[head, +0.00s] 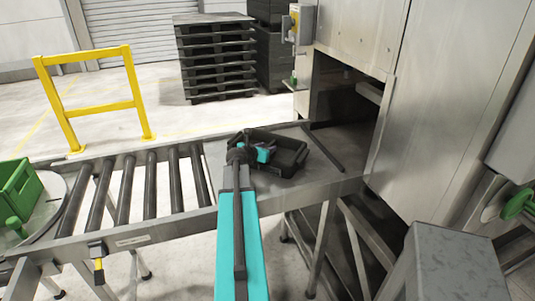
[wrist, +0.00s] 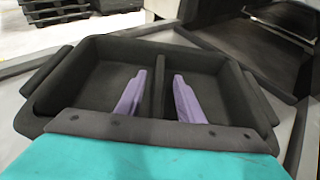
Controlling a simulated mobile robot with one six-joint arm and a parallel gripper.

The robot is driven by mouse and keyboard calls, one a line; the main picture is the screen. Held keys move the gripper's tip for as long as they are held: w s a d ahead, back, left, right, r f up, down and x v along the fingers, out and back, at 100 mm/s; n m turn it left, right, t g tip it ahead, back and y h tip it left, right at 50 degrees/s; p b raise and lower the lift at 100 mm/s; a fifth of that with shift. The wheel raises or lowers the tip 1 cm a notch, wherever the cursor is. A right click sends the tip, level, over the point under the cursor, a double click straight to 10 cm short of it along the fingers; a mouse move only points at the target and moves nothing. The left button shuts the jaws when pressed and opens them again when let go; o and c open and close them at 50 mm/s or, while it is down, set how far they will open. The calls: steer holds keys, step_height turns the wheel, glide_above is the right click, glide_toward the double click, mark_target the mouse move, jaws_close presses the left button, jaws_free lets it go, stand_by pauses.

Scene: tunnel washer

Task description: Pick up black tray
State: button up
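The black tray (head: 288,168) lies on the flat metal end of the conveyor, in front of the machine opening. In the wrist view the tray (wrist: 95,72) fills the middle; it has two empty compartments, a central divider and side handles. My gripper (head: 263,153) is over the tray in the head view, where its fingers are mostly hidden. In the wrist view my gripper's purple fingers (wrist: 160,78) are apart, one on each side of the divider, with a gap showing beside it. They look open; contact with the tray cannot be told.
A dark bar (head: 323,148) lies right of the tray, by the machine opening (head: 345,100). Rollers (head: 125,190) run left to a turntable with a green crate (head: 18,190). Behind are a yellow barrier (head: 98,107) and stacked black pallets (head: 215,60).

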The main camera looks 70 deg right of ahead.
stand_by(0.3)
jaws_close()
steer(key=shift+r, duration=0.2)
steer(key=shift+r+b, duration=0.5)
steer(key=shift+r, duration=1)
steer(key=b, duration=0.2)
glide_above(266, 167)
steer(key=d, duration=0.2)
steer(key=shift+w+d+r, duration=0.15)
steer(key=shift+w+r, duration=0.25)
steer(key=shift+w, duration=0.05)
steer(key=shift+d+f+b, duration=0.1)
steer(key=shift+b, duration=0.5)
steer(key=a+b, duration=0.1)
steer(key=b, duration=0.2)
steer(key=a+b, duration=0.1)
steer(key=b, duration=0.2)
steer(key=shift+s+a+b, duration=0.15)
steer(key=shift+s+b, duration=0.2)
steer(key=shift+b, duration=0.85)
